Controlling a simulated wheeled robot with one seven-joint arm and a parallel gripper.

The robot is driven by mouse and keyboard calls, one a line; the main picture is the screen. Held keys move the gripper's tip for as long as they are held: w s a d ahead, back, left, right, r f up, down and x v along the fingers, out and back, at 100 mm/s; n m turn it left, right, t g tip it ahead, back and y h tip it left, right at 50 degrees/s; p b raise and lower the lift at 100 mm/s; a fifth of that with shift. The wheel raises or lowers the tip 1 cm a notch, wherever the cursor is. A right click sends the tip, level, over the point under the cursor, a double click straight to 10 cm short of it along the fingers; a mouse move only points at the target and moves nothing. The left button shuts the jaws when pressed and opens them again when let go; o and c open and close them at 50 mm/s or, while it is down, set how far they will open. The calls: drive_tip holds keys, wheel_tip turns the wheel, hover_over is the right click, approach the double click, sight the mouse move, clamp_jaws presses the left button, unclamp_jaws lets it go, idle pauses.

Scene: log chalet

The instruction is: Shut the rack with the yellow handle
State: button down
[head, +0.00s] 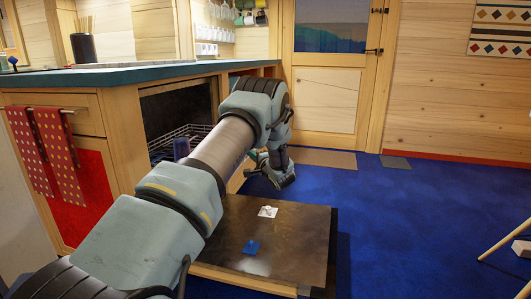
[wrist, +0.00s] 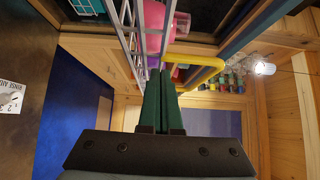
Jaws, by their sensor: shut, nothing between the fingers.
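The yellow handle (wrist: 205,62) shows in the wrist view as a bent bar at the edge of a grey wire rack (wrist: 129,40). My gripper (wrist: 162,75) is shut and empty, with its green fingertips close beside the left end of the handle. I cannot tell whether they touch. In the head view, a wire rack (head: 195,131) shows inside the open dishwasher under the counter, partly behind my arm. My gripper (head: 252,161) is small there, in front of the dishwasher opening. The yellow handle is hidden in the head view.
The dishwasher door (head: 285,235) is folded down low over the blue floor. A pink item (wrist: 153,25) sits at the rack in the wrist view. The teal counter (head: 110,77) runs above. Open floor (head: 400,220) lies to the right.

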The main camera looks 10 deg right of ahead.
drive_tip(key=w+a+b, duration=0.1)
drive_tip(key=w+a, duration=0.4)
drive_tip(key=a, duration=0.4)
drive_tip(key=w+a+b, duration=0.1)
drive_tip(key=w+a, duration=0.4)
drive_tip(key=a, duration=0.5)
drive_tip(key=w+a+b, duration=0.1)
drive_tip(key=w+a, duration=0.4)
drive_tip(key=a, duration=0.5)
drive_tip(key=shift+w+f, duration=0.1)
drive_tip(key=shift+w, duration=0.25)
drive_tip(key=shift+w+a+b, duration=0.3)
drive_tip(key=shift+a+b, duration=0.05)
drive_tip(key=shift+a, duration=0.2)
